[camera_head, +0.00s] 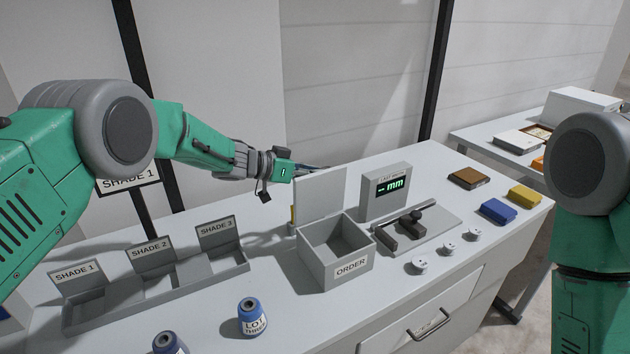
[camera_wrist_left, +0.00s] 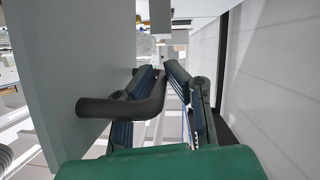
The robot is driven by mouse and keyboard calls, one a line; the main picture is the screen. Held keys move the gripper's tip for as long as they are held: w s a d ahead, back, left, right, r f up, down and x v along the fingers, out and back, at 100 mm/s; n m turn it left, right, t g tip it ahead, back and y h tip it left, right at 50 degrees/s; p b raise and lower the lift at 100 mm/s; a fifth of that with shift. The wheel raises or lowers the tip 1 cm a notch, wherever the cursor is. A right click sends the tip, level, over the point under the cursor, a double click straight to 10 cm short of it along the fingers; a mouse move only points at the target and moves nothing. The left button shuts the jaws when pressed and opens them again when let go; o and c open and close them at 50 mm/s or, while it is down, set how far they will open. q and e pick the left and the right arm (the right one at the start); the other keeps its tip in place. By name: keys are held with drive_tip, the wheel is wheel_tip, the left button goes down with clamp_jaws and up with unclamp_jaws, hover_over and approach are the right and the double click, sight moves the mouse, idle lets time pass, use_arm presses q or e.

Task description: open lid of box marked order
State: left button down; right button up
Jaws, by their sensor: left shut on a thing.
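The grey box marked ORDER (camera_head: 312,262) stands on the bench, its inside showing and empty. Its lid (camera_head: 321,196) stands up, roughly upright, at the box's back edge. My left gripper (camera_head: 312,167) is behind the lid's upper left edge, partly hidden by it. In the left wrist view the lid (camera_wrist_left: 75,60) is a pale panel on the left, with a dark bent handle (camera_wrist_left: 125,108) on it. The left gripper's fingers (camera_wrist_left: 163,72) are shut on this handle. My right arm shows at the right, but its gripper is out of view.
A display reading mm (camera_head: 391,186) stands right of the lid, behind a plate with dark blocks (camera_head: 405,228). Several small white discs (camera_head: 448,248) lie right of the box.

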use_arm(q)
drive_tip(key=shift+w+a+f+n+g+h+b, duration=0.2)
drive_tip(key=shift+w+a+f+n+b, duration=0.1)
drive_tip(key=shift+w, duration=0.15)
drive_tip(key=shift+w+a+f+n+g+h+b, duration=0.1)
drive_tip(key=shift+w+a+f+n+g+b, duration=0.15)
drive_tip(key=shift+w, duration=0.2)
use_arm(e)
drive_tip(key=shift+w+a+f, duration=0.45)
drive_tip(key=shift+a+f, duration=0.2)
drive_tip(key=shift+f, duration=0.05)
drive_tip(key=shift+a, duration=0.1)
use_arm(q)
drive_tip(key=c, duration=1.6)
unclamp_jaws()
drive_tip(key=shift+a, duration=0.1)
drive_tip(key=v, duration=1.2)
drive_tip(key=shift+a+f, duration=0.1)
use_arm(e)
drive_tip(key=shift+s+r, duration=0.1)
drive_tip(key=shift+s, duration=0.05)
